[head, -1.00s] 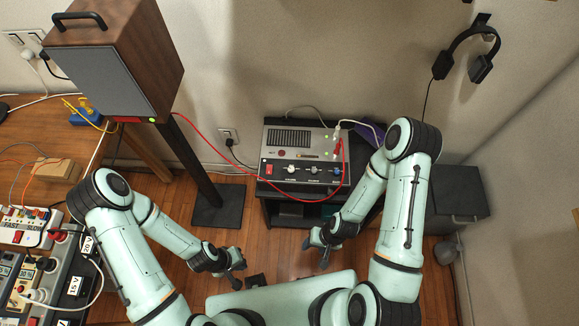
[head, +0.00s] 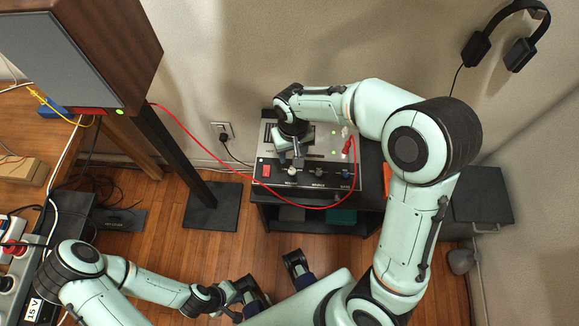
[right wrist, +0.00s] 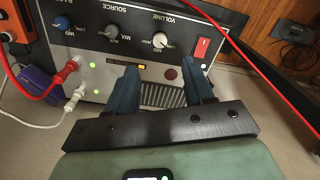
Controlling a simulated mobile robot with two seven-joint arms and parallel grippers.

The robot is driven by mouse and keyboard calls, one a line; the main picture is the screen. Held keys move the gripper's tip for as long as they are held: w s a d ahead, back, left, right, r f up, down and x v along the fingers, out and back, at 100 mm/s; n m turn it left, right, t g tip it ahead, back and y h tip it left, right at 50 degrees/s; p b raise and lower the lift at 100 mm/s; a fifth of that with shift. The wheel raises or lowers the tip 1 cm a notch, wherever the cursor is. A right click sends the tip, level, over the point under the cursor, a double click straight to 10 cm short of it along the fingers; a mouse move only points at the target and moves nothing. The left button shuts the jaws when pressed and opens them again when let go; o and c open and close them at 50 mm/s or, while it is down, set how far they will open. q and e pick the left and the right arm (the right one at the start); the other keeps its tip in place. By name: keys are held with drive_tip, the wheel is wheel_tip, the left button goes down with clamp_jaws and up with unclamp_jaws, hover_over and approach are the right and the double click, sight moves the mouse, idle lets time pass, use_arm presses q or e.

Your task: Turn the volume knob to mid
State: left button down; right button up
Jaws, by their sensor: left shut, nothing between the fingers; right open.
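The volume knob (head: 292,172) is the white knob on the front panel of the grey audio unit (head: 265,150). The right wrist view shows the knob (right wrist: 160,40) under the VOLUME label, with small position labels around it. Its pointer is too small to read. My right gripper (head: 290,160) is over the unit, just behind the knob in the head view. In the right wrist view my right gripper (right wrist: 160,80) is open, its two blue fingers apart with nothing between them and short of the knob. My left gripper (head: 232,300) is shut and empty, low at the front.
The source knob (right wrist: 112,30) and blue bass knob (right wrist: 62,22) sit beside the volume knob, with a red switch (right wrist: 201,48) on its other side. A red cable (head: 215,150) loops from the speaker (head: 60,50) across the unit's front. Headphones (head: 510,30) hang on the wall.

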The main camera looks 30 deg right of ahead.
sight(292, 170)
wheel_tip(292, 170, down, 10)
drive_tip(key=shift+f+b, duration=0.2)
drive_tip(key=shift+b, duration=0.45)
clamp_jaws()
